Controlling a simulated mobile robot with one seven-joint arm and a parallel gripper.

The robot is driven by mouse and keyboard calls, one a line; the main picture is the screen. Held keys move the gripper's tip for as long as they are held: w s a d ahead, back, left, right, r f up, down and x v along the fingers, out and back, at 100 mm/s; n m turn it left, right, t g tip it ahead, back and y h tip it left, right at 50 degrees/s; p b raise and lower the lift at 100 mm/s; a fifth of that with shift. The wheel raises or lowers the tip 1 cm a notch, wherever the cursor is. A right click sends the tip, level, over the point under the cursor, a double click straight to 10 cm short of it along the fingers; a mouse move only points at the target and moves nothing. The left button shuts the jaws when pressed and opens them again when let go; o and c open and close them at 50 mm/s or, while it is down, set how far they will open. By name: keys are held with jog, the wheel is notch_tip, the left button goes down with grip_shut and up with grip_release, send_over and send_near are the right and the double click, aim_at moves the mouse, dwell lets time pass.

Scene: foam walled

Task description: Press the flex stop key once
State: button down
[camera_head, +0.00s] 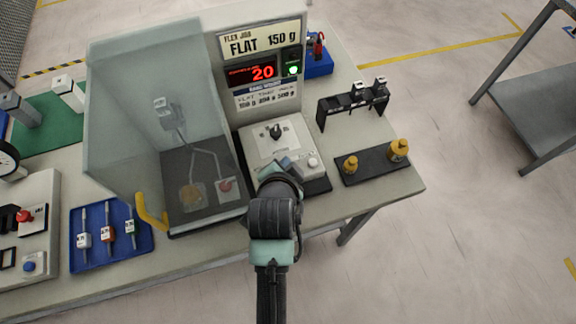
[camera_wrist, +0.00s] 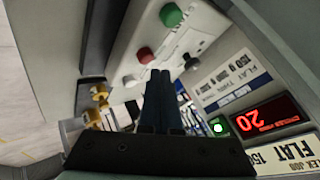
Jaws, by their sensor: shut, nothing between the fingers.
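A light grey control box (camera_head: 262,150) stands on the bench in front of the display panel. In the wrist view it carries a green button (camera_wrist: 171,15), a red button (camera_wrist: 145,55), a white button (camera_wrist: 130,80) and a dark knob (camera_wrist: 190,62). I cannot read a stop label; the red button looks like the stop key. My gripper (camera_head: 285,165) is shut and empty over the box, hiding the green and red buttons in the head view. In the wrist view its fingertips (camera_wrist: 160,74) appear near the red and white buttons; I cannot tell whether they touch.
The display panel (camera_head: 262,45) reads FLAT 150 g and 20, with a lit green lamp (camera_head: 293,70). A clear-walled enclosure (camera_head: 130,100) stands left of the box. A black tray (camera_head: 372,170) with brass weights and a black rack (camera_head: 350,102) stand right.

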jog(key=shift+f, duration=0.1)
dwell(0.7)
jog(key=shift+f, duration=0.35)
jog(key=shift+f+b, duration=0.45)
jog(key=shift+f, duration=0.15)
dwell(0.8)
jog(key=shift+r+p, duration=1)
notch_tip(320, 180, up, 5)
jog(key=p, duration=0.4)
jog(key=shift+p, duration=0.4)
dwell(0.3)
